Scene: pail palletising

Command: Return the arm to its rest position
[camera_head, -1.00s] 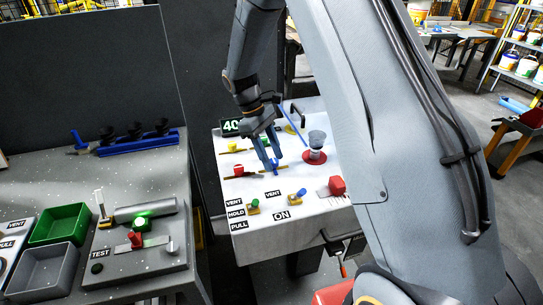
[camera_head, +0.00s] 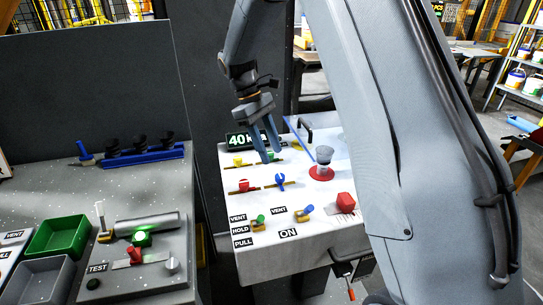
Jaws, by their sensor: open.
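My gripper (camera_head: 269,150) is in the camera view above the back part of a white control panel (camera_head: 270,262). Its two blue-grey fingers point down and are apart, with nothing between them. The fingers hang just behind a blue knob (camera_head: 280,181) and cover part of the panel's back edge. My arm reaches in from the right side, and its large grey link hides the panel's right side.
The panel carries a red knob (camera_head: 244,185), a yellow knob (camera_head: 238,161), a grey cup on a red disc (camera_head: 322,172) and a red block (camera_head: 345,202). A grey bench (camera_head: 40,190) at left holds a green bin (camera_head: 57,236) and a blue rack (camera_head: 140,154). A dark partition stands behind.

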